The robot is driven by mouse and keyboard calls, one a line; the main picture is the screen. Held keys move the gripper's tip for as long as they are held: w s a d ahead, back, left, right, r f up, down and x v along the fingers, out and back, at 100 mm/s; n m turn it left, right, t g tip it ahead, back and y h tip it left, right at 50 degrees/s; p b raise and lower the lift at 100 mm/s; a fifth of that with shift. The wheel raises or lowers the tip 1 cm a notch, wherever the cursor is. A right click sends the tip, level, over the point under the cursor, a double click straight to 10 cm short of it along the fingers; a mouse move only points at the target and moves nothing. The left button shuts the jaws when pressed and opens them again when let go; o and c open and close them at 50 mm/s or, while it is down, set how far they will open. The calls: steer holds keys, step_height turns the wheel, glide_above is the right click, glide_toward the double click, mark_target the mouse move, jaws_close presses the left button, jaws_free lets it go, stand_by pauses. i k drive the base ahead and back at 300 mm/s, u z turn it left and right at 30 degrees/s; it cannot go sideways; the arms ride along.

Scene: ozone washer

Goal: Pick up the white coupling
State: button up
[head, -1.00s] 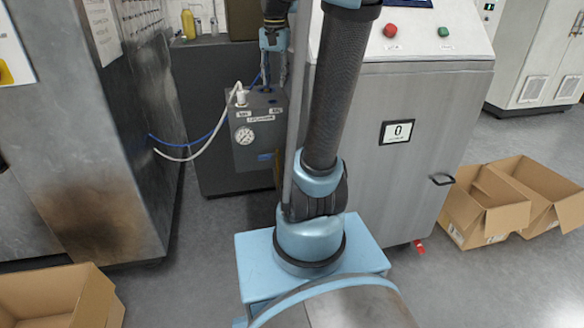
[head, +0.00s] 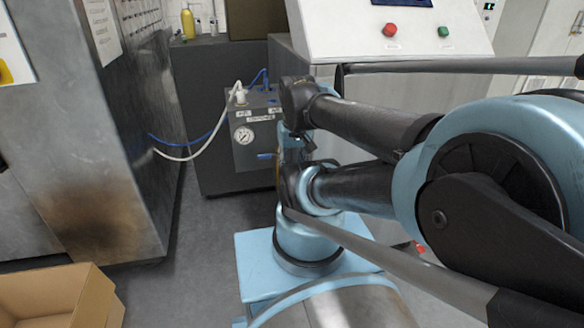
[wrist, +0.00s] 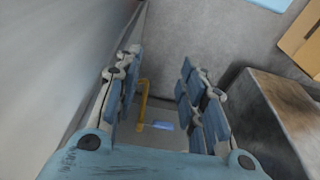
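The white coupling (head: 240,94) stands on top of the dark grey box (head: 246,112) with the round gauge. A white hose runs from it down to the left. My gripper (head: 291,148) is to the right of and lower than the coupling, in front of the box's right side, small and partly hidden in the head view. In the wrist view my gripper (wrist: 165,100) has its two blue-padded fingers spread apart with nothing held between them. The wrist view looks down at floor and grey panels, and I do not make out the coupling there.
A blue hose (head: 215,128) runs left from the box. A large metal cabinet (head: 85,140) stands at left, and a console with red and green buttons (head: 390,30) stands behind my arm. A cardboard box (head: 55,297) is at front left. A yellow bar (wrist: 142,100) shows between my fingers.

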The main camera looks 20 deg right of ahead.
mark_target(241, 94)
steer(key=u, duration=0.6)
steer(key=k, duration=1.6)
steer(key=z, duration=0.5)
steer(key=i, duration=1)
steer(key=z, duration=0.05)
